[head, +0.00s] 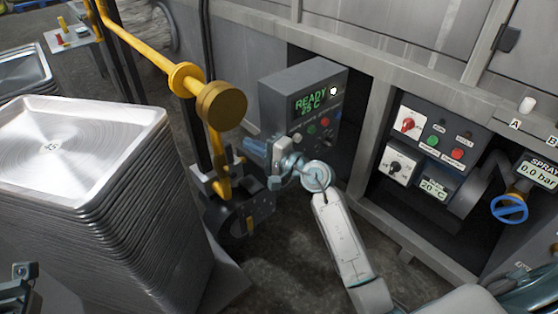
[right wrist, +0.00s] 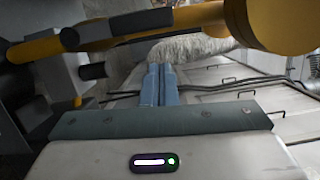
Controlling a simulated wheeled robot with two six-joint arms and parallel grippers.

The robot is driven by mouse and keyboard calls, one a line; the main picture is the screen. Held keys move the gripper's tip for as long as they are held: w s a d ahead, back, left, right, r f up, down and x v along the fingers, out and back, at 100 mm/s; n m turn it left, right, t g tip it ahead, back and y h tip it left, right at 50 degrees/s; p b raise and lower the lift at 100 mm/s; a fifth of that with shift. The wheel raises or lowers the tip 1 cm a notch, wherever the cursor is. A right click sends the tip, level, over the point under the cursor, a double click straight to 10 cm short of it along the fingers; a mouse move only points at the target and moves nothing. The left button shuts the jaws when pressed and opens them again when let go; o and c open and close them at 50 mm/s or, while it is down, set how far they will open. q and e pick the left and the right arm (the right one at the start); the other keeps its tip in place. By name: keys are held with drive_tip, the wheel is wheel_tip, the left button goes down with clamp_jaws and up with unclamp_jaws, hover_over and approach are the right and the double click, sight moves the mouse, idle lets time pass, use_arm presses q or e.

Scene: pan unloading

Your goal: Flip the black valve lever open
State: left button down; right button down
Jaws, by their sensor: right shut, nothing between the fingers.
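My right gripper (head: 252,148) is beside the lower part of the yellow pipe (head: 218,150). In the right wrist view, its blue fingers (right wrist: 160,70) are shut together with nothing between them. A black bar, which looks like the valve lever (right wrist: 125,25), lies across the yellow pipe just beyond the fingertips, apart from them as far as I can tell. A shorter black grip (right wrist: 92,71) shows below it. In the head view the lever is hard to make out. Part of what seems to be my left gripper (head: 18,285) shows at the lower left corner; its jaws are unclear.
A tall stack of metal trays (head: 90,125) stands at left. A grey control box (head: 305,95) reading READY is behind my right gripper. A panel with a red knob (head: 425,140) and a blue handwheel (head: 510,209) are at right. A round yellow pipe end (head: 222,105) juts out above the gripper.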

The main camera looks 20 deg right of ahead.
drive_tip(key=p+v, duration=0.1)
drive_tip(key=v, duration=0.9)
drive_tip(key=shift+d, duration=0.4)
drive_tip(key=shift+w, duration=0.15)
